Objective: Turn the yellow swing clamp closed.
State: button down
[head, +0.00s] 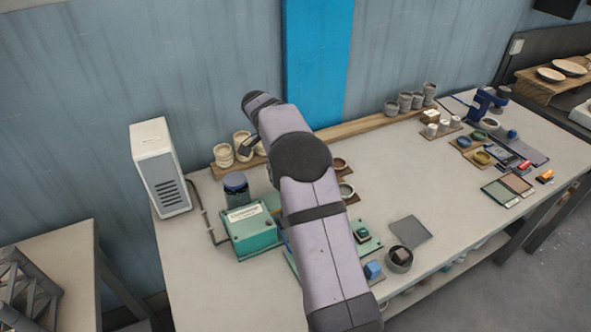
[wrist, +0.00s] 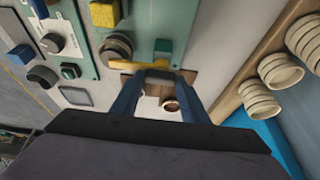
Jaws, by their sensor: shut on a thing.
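The yellow swing clamp (wrist: 136,65) shows in the wrist view as a short flat bar at the edge of a green panel (wrist: 143,22), beside a dark round knob (wrist: 117,47). My gripper (wrist: 161,73) has its two blue fingers at the clamp's right part, with a gap showing between them. It is shut on the clamp; the exact contact at the fingertips is small and hard to see.
In the wrist view a yellow block (wrist: 105,13) and several knobs stand nearby, and stacked pale cups (wrist: 280,72) stand on a wooden shelf at right. In the head view a green box (head: 250,232) and a white unit (head: 160,168) stand left of my arm. The table's front left is clear.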

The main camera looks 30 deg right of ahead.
jog(key=c, duration=1)
grip_release()
jog(key=shift+c, duration=0.2)
jog(key=b+v, duration=0.1)
jog(key=v, duration=0.6)
jog(key=shift+r, duration=0.15)
jog(key=shift+a, duration=0.1)
jog(key=s+a+r+n+y+p, duration=0.1)
jog(key=s+a+n+p, duration=0.3)
jog(key=s, duration=0.6)
jog(key=s+a+r+n+y+p, duration=0.1)
jog(key=s+a+n+y+p, duration=0.1)
jog(key=s+a+n+p, duration=0.3)
jog(key=s+a+r+n+y+p, duration=0.1)
jog(key=s+a+n+p, duration=0.4)
jog(key=s+n, duration=0.4)
jog(key=s+p, duration=0.1)
jog(key=s, duration=0.5)
jog(key=shift+s+a+r, duration=0.2)
jog(key=shift+s+r, duration=0.05)
jog(key=shift+r, duration=0.05)
